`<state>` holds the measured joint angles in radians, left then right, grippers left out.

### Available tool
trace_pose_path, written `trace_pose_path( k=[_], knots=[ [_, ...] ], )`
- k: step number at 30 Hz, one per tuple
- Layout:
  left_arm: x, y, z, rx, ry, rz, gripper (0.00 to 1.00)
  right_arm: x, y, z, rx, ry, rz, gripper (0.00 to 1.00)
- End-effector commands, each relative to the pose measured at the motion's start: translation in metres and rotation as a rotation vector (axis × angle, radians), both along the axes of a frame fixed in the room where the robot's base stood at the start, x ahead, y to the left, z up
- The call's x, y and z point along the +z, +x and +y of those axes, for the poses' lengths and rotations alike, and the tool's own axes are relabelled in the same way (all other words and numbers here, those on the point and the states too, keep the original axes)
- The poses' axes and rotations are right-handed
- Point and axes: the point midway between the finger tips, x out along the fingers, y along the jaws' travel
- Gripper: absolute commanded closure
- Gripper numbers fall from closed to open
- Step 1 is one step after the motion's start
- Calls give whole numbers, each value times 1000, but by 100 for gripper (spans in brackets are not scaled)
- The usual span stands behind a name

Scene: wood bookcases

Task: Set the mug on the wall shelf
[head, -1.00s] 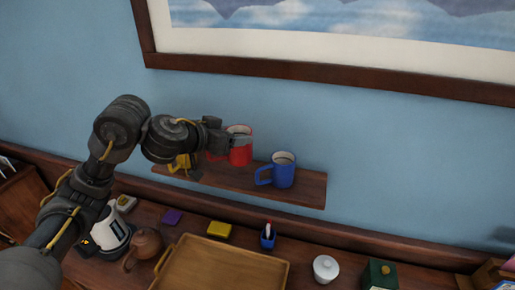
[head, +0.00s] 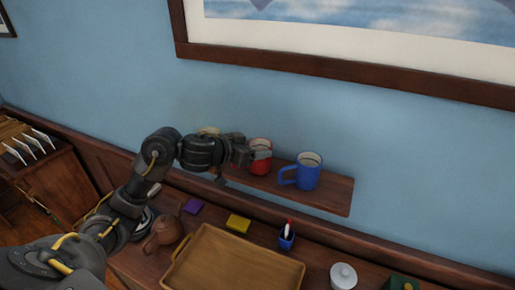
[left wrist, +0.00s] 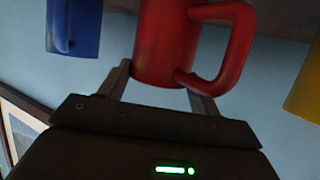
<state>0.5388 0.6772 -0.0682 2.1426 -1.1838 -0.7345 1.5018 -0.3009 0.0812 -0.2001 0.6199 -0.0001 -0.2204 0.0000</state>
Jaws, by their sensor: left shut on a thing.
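A red mug (head: 261,162) is upright at the wall shelf (head: 334,194), left of a blue mug (head: 307,174). My left gripper (head: 250,155) is shut on the red mug and covers its left side in the head view. In the left wrist view, the red mug (left wrist: 165,45) sits between the two fingers (left wrist: 163,92), with its handle to the right. Its base is out of that view, and I cannot tell whether it touches the shelf. My right gripper is not in view.
The blue mug stands close on the right. A yellow mug (left wrist: 305,85) is at the right in the left wrist view. Below the shelf are a wooden tray (head: 240,262), a teapot (head: 165,232), a pen cup (head: 287,240) and a white jar (head: 343,276). A framed picture (head: 340,72) hangs above.

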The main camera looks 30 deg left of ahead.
Motion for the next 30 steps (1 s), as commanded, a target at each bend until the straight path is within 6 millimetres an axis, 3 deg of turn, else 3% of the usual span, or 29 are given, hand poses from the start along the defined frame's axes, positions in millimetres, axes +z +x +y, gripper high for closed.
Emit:
trace_pose_path(
  k=[12,13,17,18,30],
  knots=[
    [-5,-1,2,4,-1,-2,82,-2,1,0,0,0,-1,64],
    [-6,-1,2,4,0,-1,35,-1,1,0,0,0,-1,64],
    [-5,-1,2,4,0,-1,18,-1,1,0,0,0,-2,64],
    [-5,-1,2,4,0,-1,15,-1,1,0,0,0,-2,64],
    [1,-7,5,4,5,-5,15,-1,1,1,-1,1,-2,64]
  ],
)
